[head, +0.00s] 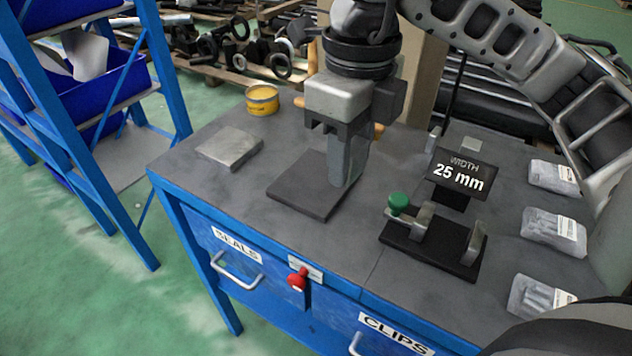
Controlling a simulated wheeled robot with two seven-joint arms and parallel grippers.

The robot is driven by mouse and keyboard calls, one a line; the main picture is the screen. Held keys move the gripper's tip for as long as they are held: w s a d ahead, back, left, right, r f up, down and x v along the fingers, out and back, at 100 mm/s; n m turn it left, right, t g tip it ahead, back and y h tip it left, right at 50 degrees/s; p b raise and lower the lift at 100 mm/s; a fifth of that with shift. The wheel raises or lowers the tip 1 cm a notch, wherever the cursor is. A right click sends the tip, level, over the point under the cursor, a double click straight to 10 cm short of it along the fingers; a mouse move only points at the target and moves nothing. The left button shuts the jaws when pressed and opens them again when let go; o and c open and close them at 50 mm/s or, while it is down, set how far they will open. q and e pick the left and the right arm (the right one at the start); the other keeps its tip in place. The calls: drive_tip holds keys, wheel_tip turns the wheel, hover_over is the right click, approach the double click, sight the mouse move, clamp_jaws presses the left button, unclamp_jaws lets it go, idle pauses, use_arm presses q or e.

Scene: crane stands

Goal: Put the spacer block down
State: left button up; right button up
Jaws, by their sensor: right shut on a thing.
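My right gripper (349,128) comes down from the top over the table and points downward. It is shut on a tall grey block, which I take as the spacer block (347,160); the block is upright, its upper part hidden by the jaws. Its lower end is over the right part of a dark square pad (297,192) on the table; I cannot tell whether it touches. A gauge (432,246) with a green knob and two grey jaws stands to the right, below a display (462,172) reading "WIDTH 25 mm". My left gripper is not in view.
A flat grey plate (230,147) and a yellow tin (262,99) are on the table (190,150) at left. Several clear bags (553,230) line the right side. A blue shelf (160,60) stands at left. Drawers with a red knob (297,280) face the front.

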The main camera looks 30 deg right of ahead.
drive_tip(key=m, duration=0.3)
drive_tip(key=shift+s+d+r+m, duration=0.2)
drive_tip(key=shift+s+r+m, duration=0.1)
drive_tip(key=shift+s, duration=0.05)
drive_tip(key=w+d+f, duration=0.1)
drive_tip(key=w+f, duration=0.3)
drive_tip(key=w, duration=0.5)
hover_over(316, 178)
drive_tip(key=s, duration=0.1)
wheel_tip(316, 178, down, 5)
drive_tip(key=shift+a+r, duration=0.1)
drive_tip(key=shift+r, duration=0.1)
drive_tip(key=shift+w+f, duration=0.3)
drive_tip(key=shift+f, duration=0.05)
drive_tip(key=shift+w+f+p, duration=0.2)
drive_tip(key=shift+f+p, duration=0.1)
drive_tip(key=shift+f, duration=1.65)
drive_tip(key=o, duration=1.1)
